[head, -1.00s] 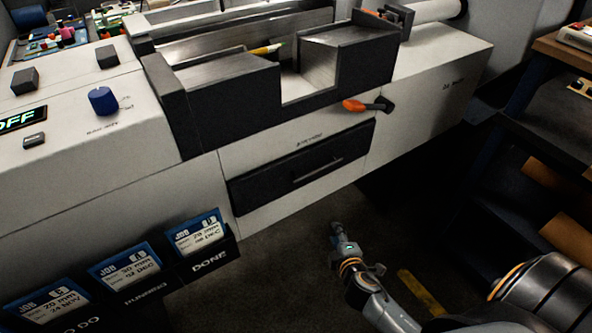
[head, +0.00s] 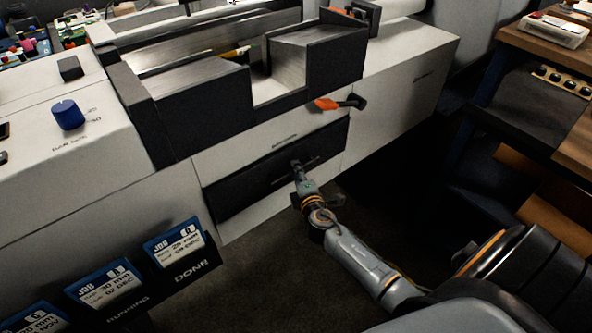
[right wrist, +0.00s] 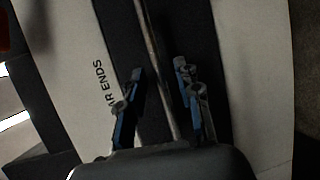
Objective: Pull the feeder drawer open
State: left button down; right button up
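The feeder drawer (head: 235,191) is a black front panel low in the pale machine and looks closed in the head view. A thin metal bar handle (head: 312,161) runs along it. My right gripper (head: 297,168) is at the handle's middle, hiding part of it. In the right wrist view, the fingers of my right gripper (right wrist: 158,72) are apart, one on each side of the handle (right wrist: 152,40). Gaps show between bar and fingers. Lettering ending in "R ENDS" shows beside the dark panel. My left gripper is not in view.
An orange-tipped lever (head: 327,104) sticks out above the drawer. Job card holders (head: 192,268) jut from the machine's front at lower left. A wooden bench (head: 573,150) stands at the right. The floor (head: 262,285) below the drawer is clear.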

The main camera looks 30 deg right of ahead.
jog(key=shift+x, duration=0.8)
grip_shut()
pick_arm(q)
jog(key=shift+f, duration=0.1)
pick_arm(e)
jog(key=shift+s+f, duration=0.1)
